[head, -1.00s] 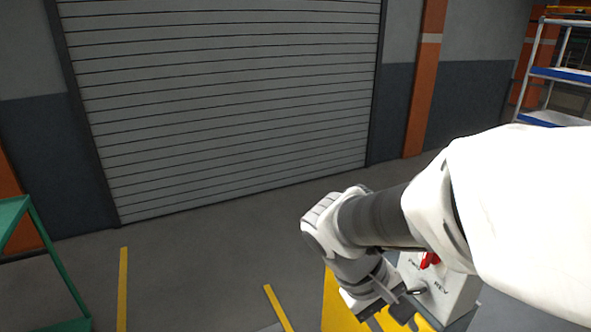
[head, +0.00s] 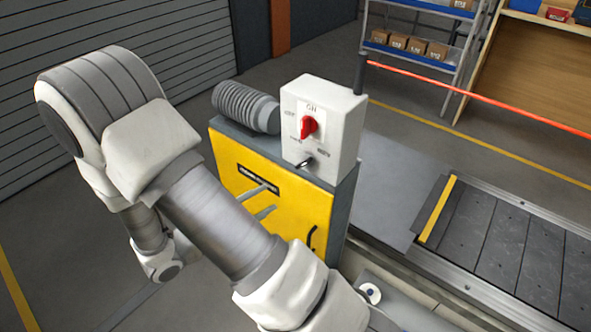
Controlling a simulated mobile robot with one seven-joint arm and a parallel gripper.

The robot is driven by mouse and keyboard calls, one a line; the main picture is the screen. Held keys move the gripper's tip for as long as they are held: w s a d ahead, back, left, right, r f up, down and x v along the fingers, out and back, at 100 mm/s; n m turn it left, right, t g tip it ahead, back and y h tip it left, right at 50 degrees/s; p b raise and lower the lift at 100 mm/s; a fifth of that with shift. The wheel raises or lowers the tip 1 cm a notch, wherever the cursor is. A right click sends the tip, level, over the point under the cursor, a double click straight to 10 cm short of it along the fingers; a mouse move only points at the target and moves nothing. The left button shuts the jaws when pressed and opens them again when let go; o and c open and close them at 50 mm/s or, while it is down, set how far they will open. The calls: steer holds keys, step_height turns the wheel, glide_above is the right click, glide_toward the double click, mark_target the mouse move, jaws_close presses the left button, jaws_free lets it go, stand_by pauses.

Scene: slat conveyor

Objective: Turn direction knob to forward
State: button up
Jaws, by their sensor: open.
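The red knob (head: 308,126) sits on the front of a white control box (head: 345,115). Lettering that looks like "ON" is above the knob, and smaller side labels are too small to read. Below the knob is a small dark key-like part (head: 304,162). My gripper (head: 270,201) is mostly hidden behind my arm. Its two grey fingers show apart and empty, in front of the yellow cabinet, below and left of the knob and not touching it.
The box stands on a yellow cabinet (head: 232,165) beside a grey ribbed motor (head: 246,107). The slat conveyor (head: 510,245) runs to the right. A red line (head: 470,95) stretches from a dark post (head: 361,75). Shelves with cartons (head: 405,45) stand behind. Open floor lies left.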

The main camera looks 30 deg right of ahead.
mark_target(302, 166)
step_height(302, 166, down, 4)
steer(key=w+a+n+t, duration=0.2)
steer(key=t, duration=0.1)
steer(key=x, duration=1.1)
steer(key=b+x, duration=0.1)
steer(key=x, duration=0.5)
steer(key=shift+s+d+r, duration=0.1)
steer(key=shift+d+r, duration=0.2)
steer(key=shift+d, duration=0.1)
jaws_close()
